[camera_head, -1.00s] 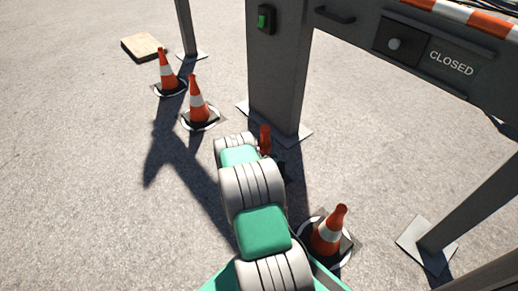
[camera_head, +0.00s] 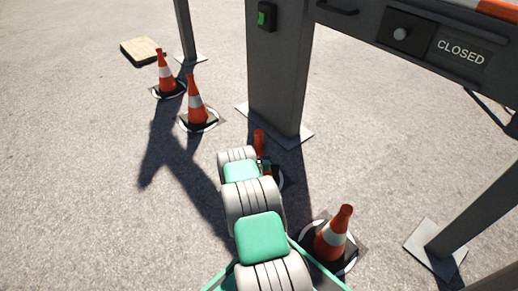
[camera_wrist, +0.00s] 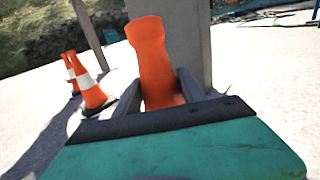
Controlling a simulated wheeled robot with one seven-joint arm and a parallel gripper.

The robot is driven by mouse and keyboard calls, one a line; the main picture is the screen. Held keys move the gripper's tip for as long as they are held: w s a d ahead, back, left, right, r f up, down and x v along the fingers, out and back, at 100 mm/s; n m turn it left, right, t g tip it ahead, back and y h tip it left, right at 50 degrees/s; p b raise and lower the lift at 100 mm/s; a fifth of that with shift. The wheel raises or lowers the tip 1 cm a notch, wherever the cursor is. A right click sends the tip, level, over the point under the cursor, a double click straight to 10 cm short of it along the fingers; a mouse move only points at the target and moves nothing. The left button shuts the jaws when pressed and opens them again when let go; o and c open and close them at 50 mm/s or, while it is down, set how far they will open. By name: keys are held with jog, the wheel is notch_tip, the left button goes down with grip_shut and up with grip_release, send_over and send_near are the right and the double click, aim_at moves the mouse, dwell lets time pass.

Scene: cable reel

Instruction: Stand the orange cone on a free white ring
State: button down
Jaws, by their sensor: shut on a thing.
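My gripper (camera_head: 264,163) is shut on an orange cone (camera_head: 259,140), seen in front of the grey post. In the wrist view the held cone (camera_wrist: 150,55) stands nearly upright between the two dark fingers (camera_wrist: 158,97). Its lower part is hidden by my gripper and arm. A white curved edge (camera_head: 282,182), probably part of a ring, shows just right of my arm below the held cone; most of it is hidden. I cannot tell whether the cone's base touches the ground. Three other cones stand on white rings: two at left (camera_head: 166,76) (camera_head: 197,104) and one at lower right (camera_head: 333,236).
The grey barrier post (camera_head: 278,75) with its base plate (camera_head: 290,137) stands close behind the held cone. A barrier housing marked CLOSED (camera_head: 440,45) overhangs the right. Another post foot (camera_head: 437,246) is at lower right. A flat slab (camera_head: 142,50) lies far left. Open ground lies at left.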

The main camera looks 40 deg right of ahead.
jog(key=shift+r, duration=0.1)
jog(key=c, duration=0.7)
grip_release()
jog(key=shift+o, duration=0.2)
